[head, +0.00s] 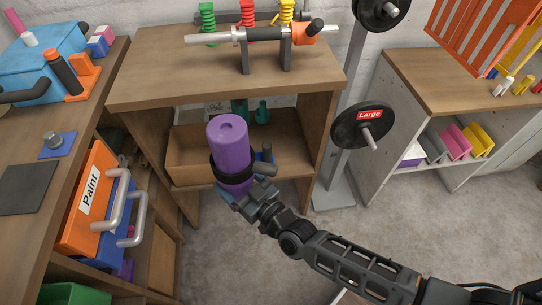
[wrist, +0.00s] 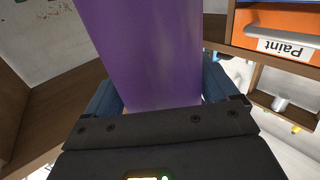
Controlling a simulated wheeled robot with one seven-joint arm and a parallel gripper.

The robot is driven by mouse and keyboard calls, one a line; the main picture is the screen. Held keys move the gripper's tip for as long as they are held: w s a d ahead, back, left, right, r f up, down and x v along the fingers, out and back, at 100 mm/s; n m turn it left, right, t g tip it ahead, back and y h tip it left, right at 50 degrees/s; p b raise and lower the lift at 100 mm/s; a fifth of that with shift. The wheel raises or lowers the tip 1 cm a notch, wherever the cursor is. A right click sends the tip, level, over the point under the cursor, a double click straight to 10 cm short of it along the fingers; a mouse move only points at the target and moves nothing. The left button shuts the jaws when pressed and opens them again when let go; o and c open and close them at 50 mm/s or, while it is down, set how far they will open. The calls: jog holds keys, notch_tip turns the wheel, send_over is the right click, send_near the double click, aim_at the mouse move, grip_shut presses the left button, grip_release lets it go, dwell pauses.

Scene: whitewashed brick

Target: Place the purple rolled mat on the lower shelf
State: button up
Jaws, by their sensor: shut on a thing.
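The purple rolled mat (head: 228,142) has a dark band around its lower part. My gripper (head: 236,192) is shut on it near its lower end and holds it roughly upright, in front of the wooden shelf unit. In the wrist view the purple mat (wrist: 150,50) fills the middle, between the blue finger pads of my gripper (wrist: 155,105). The lower shelf (head: 290,158) is a wooden board under the unit's top, behind the mat. The mat and gripper hide part of it.
An open box (head: 185,150) sits at the left of the lower shelf, with green bottles (head: 261,112) at the back. A dumbbell bar (head: 255,34) rests on the top. Paint cases (head: 88,205) stand at the left; a weight stand (head: 338,185) is at the right.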

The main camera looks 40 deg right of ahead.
jog(key=shift+s+f, duration=0.4)
jog(key=shift+f, duration=0.4)
